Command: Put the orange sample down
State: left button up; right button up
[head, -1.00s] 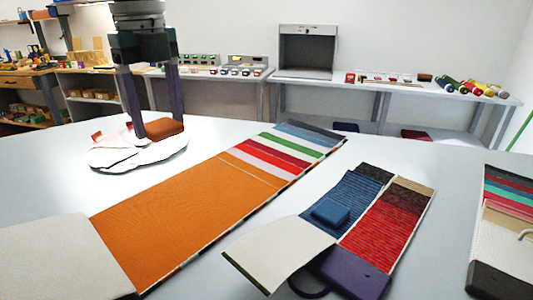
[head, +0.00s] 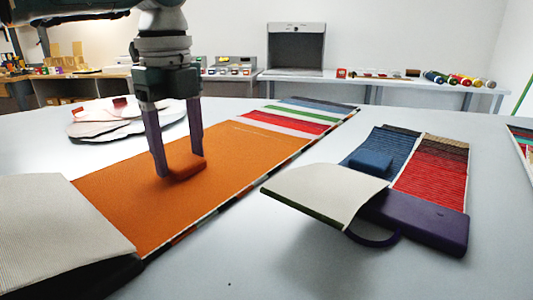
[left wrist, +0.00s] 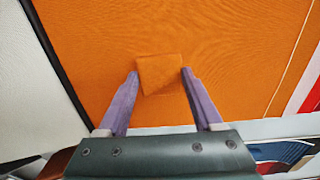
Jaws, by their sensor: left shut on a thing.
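The orange sample (head: 188,169) is a small block, held between the fingertips of my left gripper (head: 181,164). It is over the large orange panel (head: 125,205) of a long fold-out swatch strip, and I cannot tell whether it touches the cloth. In the left wrist view the sample (left wrist: 160,74) nearly blends with the orange panel (left wrist: 230,60); a purple finger is on each side of it. My left gripper (left wrist: 159,75) points down at the panel. My right gripper is not in view.
Pale and pinkish flat pieces (head: 95,125) lie at the left. A grey-white cover (head: 55,230) is at the strip's near end. To the right, a blue block (head: 370,161) sits on a blue and red swatch set with a purple end (head: 425,220). Clear table lies in front.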

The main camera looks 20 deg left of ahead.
aim_at(183, 160)
pick_arm(q)
jog(key=shift+r, duration=0.15)
jog(key=shift+d, duration=0.2)
jog(key=o, duration=1.3)
notch_tip(183, 160, up, 12)
jog(key=shift+p, duration=0.3)
